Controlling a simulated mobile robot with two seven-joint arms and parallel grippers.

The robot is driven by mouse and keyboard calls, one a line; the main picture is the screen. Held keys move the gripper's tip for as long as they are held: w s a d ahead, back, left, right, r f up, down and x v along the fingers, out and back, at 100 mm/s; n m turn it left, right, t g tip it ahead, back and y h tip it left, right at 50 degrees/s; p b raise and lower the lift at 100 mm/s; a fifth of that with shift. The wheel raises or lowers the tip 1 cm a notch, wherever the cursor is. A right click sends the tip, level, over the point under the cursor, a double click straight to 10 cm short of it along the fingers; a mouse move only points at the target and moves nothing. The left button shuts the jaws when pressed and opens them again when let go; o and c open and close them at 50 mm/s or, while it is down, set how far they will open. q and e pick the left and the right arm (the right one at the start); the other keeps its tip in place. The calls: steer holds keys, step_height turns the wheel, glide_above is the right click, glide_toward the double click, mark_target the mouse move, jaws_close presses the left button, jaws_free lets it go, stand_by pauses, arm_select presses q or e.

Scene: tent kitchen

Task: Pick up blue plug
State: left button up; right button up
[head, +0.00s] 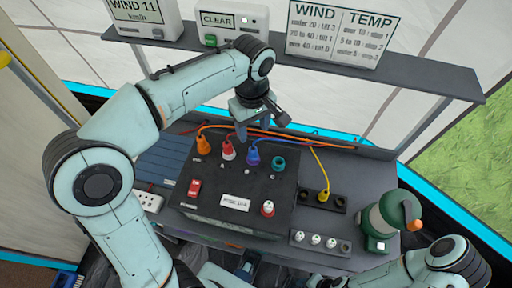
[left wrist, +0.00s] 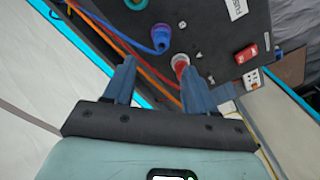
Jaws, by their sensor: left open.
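The blue plug (head: 252,157) sits in a socket on the sloping black panel (head: 222,180), with its blue cable running up behind it. It also shows in the left wrist view (left wrist: 160,38), ahead of the fingertips. My left gripper (head: 261,121) is open and empty above the panel's back edge, behind the plugs, pointing down. In the left wrist view its two blue fingers (left wrist: 158,68) stand apart, with the red plug (left wrist: 180,64) close to the right fingertip. Neither finger visibly touches a plug. My right arm is at the lower right; its jaws are unclear.
An orange plug (head: 204,144) and the red plug (head: 228,149) stand left of the blue one; a teal socket (head: 278,163) is right. Orange cables cross behind. A shelf (head: 420,76) with signs hangs above.

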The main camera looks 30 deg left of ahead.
mark_target(253, 146)
arm_select(q)
steer(key=f+b, duration=0.1)
steer(key=f, duration=0.9)
steer(key=shift+s+f, duration=0.1)
steer(key=shift+s, duration=0.1)
jaws_close()
